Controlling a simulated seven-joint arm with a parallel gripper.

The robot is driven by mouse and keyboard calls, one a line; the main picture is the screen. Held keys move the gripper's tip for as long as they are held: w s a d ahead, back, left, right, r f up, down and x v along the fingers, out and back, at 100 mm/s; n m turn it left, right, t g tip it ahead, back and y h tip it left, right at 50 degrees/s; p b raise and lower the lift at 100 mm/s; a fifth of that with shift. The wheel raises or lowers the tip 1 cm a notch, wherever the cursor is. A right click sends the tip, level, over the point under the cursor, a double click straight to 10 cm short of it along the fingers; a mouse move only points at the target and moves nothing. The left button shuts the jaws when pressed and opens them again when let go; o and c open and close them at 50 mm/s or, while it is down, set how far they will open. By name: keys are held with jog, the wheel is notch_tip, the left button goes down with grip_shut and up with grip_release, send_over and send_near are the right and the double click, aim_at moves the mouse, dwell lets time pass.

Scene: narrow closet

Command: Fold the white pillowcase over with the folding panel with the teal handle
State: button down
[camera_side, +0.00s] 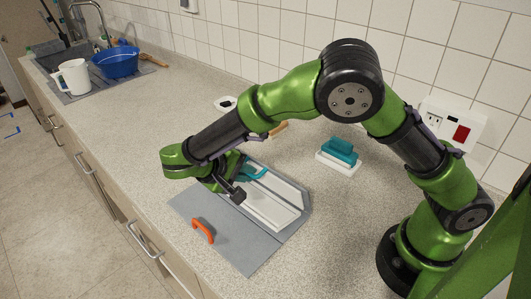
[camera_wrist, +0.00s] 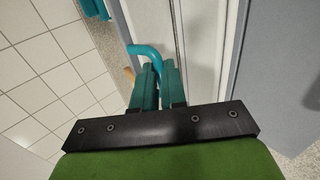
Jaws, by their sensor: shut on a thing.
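The grey folding board (camera_side: 248,252) lies on the counter below my gripper (camera_side: 238,192). The white pillowcase (camera_side: 268,211) shows on the board as pale strips, partly hidden by my arm; it also shows in the wrist view (camera_wrist: 195,40). The teal handle (camera_side: 257,174) is at my gripper's fingers, and its curved end shows in the wrist view (camera_wrist: 143,49). My gripper, also in the wrist view (camera_wrist: 159,68), is shut on the teal handle. How far its panel is tilted is hard to tell.
An orange handle (camera_side: 203,231) stands on the board's near grey panel. A teal-topped white block (camera_side: 340,155) sits behind the board. A blue bowl (camera_side: 115,62) and white jug (camera_side: 73,77) stand by the sink. The tiled wall bounds the counter's back.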

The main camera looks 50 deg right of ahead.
jog(key=shift+s+f+h, duration=0.2)
jog(key=shift+f+h, duration=0.1)
jog(key=shift+f, duration=0.3)
jog(key=shift+a+f, duration=0.55)
jog(key=shift+a, duration=0.2)
jog(key=c, duration=1.2)
grip_release()
jog(key=shift+a, duration=0.1)
jog(key=shift+w+d+r+v, duration=0.1)
jog(key=shift+w+r+v, duration=0.05)
jog(key=shift+v, duration=1.8)
jog(key=shift+w+d+r+v, duration=0.1)
jog(key=shift+v, duration=1.9)
